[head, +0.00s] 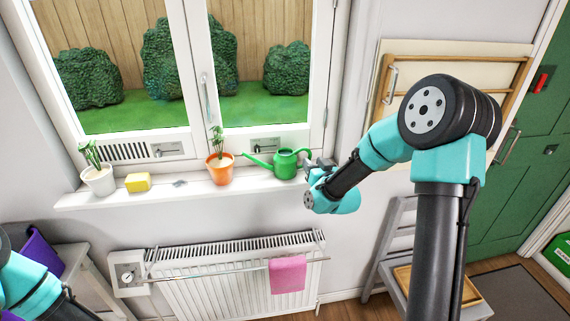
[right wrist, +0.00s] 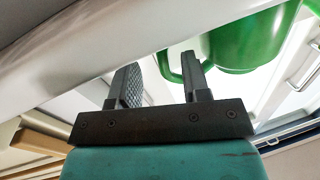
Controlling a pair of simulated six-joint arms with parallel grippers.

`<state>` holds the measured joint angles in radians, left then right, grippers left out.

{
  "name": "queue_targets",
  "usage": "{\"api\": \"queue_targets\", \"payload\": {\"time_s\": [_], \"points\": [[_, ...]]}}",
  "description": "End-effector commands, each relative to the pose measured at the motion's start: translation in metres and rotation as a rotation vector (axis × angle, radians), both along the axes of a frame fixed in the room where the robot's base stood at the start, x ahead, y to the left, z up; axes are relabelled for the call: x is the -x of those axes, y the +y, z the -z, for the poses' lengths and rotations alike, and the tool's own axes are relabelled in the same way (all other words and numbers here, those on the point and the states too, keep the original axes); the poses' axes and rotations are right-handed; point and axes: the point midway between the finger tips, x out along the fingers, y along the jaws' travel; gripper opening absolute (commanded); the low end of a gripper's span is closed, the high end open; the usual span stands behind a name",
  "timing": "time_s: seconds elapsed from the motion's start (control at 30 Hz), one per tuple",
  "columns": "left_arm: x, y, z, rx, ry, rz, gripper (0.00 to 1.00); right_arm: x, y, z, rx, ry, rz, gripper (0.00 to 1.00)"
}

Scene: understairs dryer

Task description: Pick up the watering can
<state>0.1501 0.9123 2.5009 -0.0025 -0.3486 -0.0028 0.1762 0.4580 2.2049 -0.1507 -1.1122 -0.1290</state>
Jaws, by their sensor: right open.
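The green watering can (head: 286,164) stands on the white window sill (head: 140,197), its spout to the left and its handle to the right. My right gripper (head: 318,166) is at the handle side of the can. In the right wrist view the gripper (right wrist: 160,82) is open, with two dark fingers apart. The green can (right wrist: 250,42) shows there at upper right. Part of its handle shows in the gap, close to the right finger and partly hidden by it; I cannot tell whether they touch. My left gripper is out of view.
An orange pot with a plant (head: 220,168), a yellow sponge (head: 138,182) and a white pot (head: 99,180) stand left of the can on the sill. The window is behind. A radiator (head: 215,275) with a pink cloth (head: 287,274) is below. A step ladder (head: 392,245) stands at right.

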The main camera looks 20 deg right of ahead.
Motion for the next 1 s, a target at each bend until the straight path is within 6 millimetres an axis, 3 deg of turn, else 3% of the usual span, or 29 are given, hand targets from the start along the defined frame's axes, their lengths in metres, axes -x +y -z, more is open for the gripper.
{"api": "queue_targets", "payload": {"time_s": [0.4,0.9,1.0], "points": [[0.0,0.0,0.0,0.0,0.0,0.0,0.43,-0.047,0.002,-0.003,0.0,0.0,0.0,0.43],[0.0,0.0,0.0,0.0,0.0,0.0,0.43,-0.048,0.002,-0.003,0.0,0.0,0.0,0.43],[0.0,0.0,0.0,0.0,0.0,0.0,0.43,-0.048,0.002,-0.003,0.0,0.0,0.0,0.34]]}}
